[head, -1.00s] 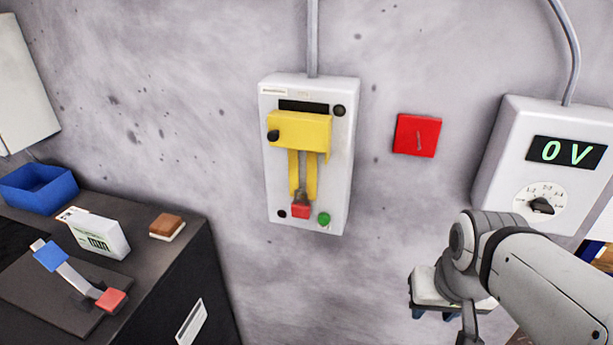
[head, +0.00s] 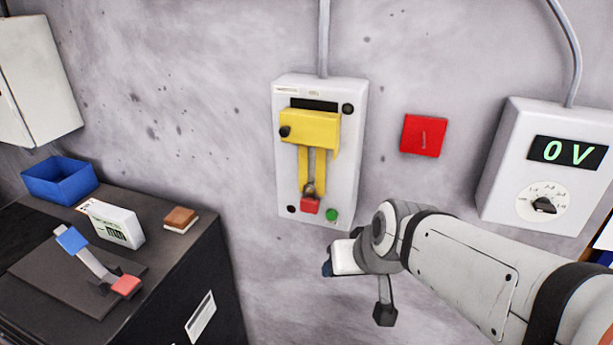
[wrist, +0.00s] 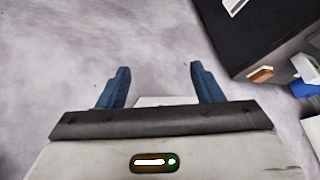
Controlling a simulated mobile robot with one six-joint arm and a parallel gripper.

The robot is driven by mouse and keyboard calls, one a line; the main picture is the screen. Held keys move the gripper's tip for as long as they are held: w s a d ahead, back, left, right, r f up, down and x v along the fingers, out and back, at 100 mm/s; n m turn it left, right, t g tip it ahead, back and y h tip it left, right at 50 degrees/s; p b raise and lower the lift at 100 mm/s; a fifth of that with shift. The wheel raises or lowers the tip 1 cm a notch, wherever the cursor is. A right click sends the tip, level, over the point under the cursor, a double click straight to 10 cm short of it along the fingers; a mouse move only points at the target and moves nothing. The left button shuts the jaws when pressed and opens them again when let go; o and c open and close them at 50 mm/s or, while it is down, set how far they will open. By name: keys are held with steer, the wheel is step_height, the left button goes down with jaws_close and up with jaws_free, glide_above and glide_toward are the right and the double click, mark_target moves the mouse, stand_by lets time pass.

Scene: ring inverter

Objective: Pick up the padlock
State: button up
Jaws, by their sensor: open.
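The padlock (head: 310,205) is a small red block with a dark shackle. It hangs at the lower end of the yellow lever (head: 312,150) on the white wall box (head: 348,150). My gripper (head: 328,268) is below and a little right of the padlock in the head view, apart from it; its fingers are mostly hidden there. In the wrist view my gripper (wrist: 162,85) shows two blue fingers spread wide with nothing between them. The padlock is not visible in the wrist view.
A dark cabinet (head: 205,265) at lower left holds a blue bin (head: 60,182), a white box (head: 112,222), a brown-topped block (head: 180,218) and a lever switch (head: 90,262). A red square (head: 424,135) and a voltmeter (head: 500,160) are on the wall to the right.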

mark_target(308, 202)
steer(key=w+a+r+m+t+h, duration=0.1)
steer(key=w+a+t+h, duration=0.1)
steer(key=t, duration=0.1)
steer(key=w+a+r+m+t+h+b, duration=0.1)
steer(key=w+a+r+m+t+h, duration=0.1)
steer(key=w+a+t+h, duration=0.1)
steer(key=w+a+r+m+t+h+b, duration=0.1)
steer(key=w+a+m+t+h, duration=0.1)
steer(key=w+a, duration=0.1)
steer(key=shift+w+a+r+t+h, duration=0.15)
steer(key=shift+a+r+t+h, duration=0.05)
steer(key=shift+r+t+h, duration=0.2)
steer(key=shift+a+x, duration=0.15)
steer(key=shift+x, duration=1.15)
steer(key=shift+a+x, duration=0.15)
steer(key=shift+x, duration=1.1)
steer(key=shift+w+r, duration=0.1)
steer(key=shift+w, duration=0.05)
steer(key=shift+c, duration=0.6)
steer(key=c, duration=1)
